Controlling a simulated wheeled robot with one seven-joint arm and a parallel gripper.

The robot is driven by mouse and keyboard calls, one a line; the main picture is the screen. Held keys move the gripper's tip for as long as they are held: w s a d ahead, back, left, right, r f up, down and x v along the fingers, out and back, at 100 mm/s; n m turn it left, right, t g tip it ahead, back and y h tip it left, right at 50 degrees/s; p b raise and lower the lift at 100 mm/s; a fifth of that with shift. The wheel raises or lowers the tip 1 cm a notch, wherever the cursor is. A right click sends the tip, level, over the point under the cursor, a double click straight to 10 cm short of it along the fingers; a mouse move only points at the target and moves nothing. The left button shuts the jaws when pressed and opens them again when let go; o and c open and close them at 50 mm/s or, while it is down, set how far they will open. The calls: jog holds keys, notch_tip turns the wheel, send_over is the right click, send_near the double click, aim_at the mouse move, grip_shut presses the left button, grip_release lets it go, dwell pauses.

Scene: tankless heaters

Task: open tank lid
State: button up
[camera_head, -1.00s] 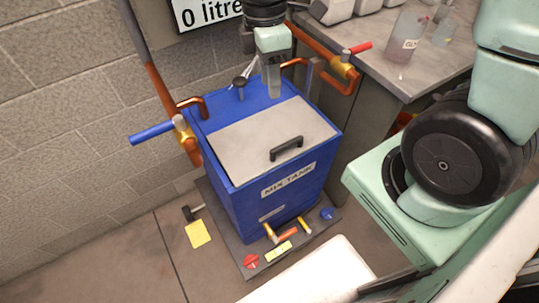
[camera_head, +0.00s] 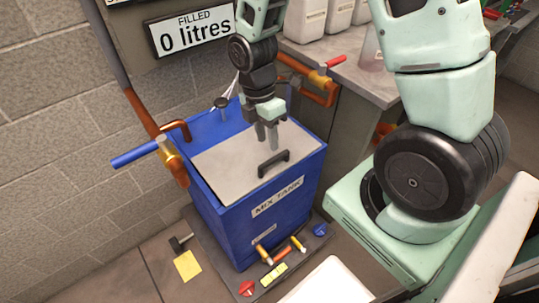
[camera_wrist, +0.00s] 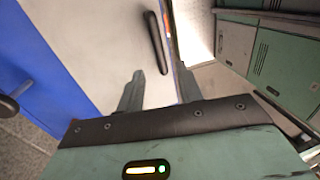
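The blue mix tank (camera_head: 240,215) stands against the brick wall. Its flat grey lid (camera_head: 225,162) is down, with a black bar handle (camera_head: 273,163) near the front edge. In the wrist view the handle (camera_wrist: 156,42) runs lengthwise just beyond the fingertips, and the lid (camera_wrist: 90,45) fills the upper left. My gripper (camera_head: 267,142) is above the lid, behind the handle, pointing down. In the wrist view my gripper (camera_wrist: 158,85) has its two fingers apart with nothing between them. The handle is not between the fingers.
Copper pipes with a blue-handled valve (camera_head: 142,153) and a red-handled valve (camera_head: 332,63) flank the tank. A grey worktop (camera_head: 365,72) with bottles stands behind right. Small valves stick out low at the tank's front. A black knob (camera_head: 222,103) stands on the tank's back edge.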

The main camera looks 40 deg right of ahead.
aim_at(270, 154)
jog(key=f, duration=0.3)
jog(key=s+f, duration=0.1)
jog(key=f, duration=0.1)
jog(key=shift+f, duration=0.4)
jog(key=shift+c, duration=0.4)
grip_shut()
